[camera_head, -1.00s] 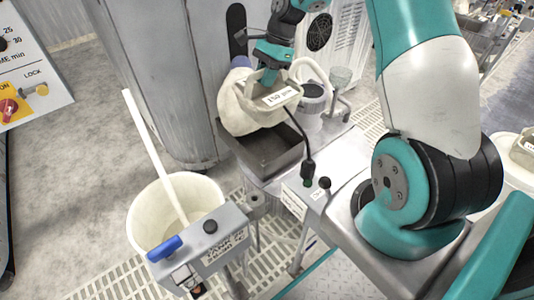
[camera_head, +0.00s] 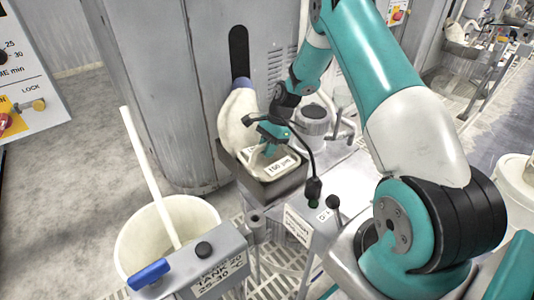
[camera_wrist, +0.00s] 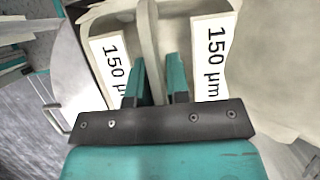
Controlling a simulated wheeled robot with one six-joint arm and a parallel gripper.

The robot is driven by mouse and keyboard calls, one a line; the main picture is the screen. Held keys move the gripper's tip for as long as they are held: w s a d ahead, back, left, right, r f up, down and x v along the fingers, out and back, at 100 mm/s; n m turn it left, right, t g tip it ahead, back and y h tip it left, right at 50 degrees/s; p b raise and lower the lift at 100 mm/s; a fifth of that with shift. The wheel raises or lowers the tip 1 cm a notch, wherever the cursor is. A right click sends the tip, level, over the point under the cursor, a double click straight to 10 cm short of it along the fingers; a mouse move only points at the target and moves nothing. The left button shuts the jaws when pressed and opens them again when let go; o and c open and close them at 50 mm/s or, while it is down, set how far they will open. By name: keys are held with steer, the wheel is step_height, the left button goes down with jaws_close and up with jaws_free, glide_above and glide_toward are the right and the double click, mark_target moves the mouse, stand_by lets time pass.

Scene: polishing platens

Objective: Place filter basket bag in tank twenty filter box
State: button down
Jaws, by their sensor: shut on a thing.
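My gripper (camera_head: 268,148) is shut on the thin bar across the filter basket bag (camera_head: 236,122). The bar also shows between my fingers (camera_wrist: 156,78) in the wrist view. The bag is cream cloth with a pale rim and "150 µm" labels (camera_wrist: 213,55). Its rim and label sit low at the mouth of the dark grey metal filter box (camera_head: 278,189). Its cloth bulges up at the back left, against the grey cabinet. The box's inside and the bag's underside are hidden, so I cannot tell how deep it sits.
A grey control box (camera_head: 212,270) labelled "TANK 20" with a blue handle stands in front. A white bucket (camera_head: 135,240) with a white pole is at the left. A grey cabinet (camera_head: 160,90) stands behind. A black cable and connector (camera_head: 314,188) hang right of the filter box.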

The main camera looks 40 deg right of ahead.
steer(key=shift+f, duration=0.4)
steer(key=shift+r, duration=0.1)
steer(key=c, duration=1.1)
jaws_free()
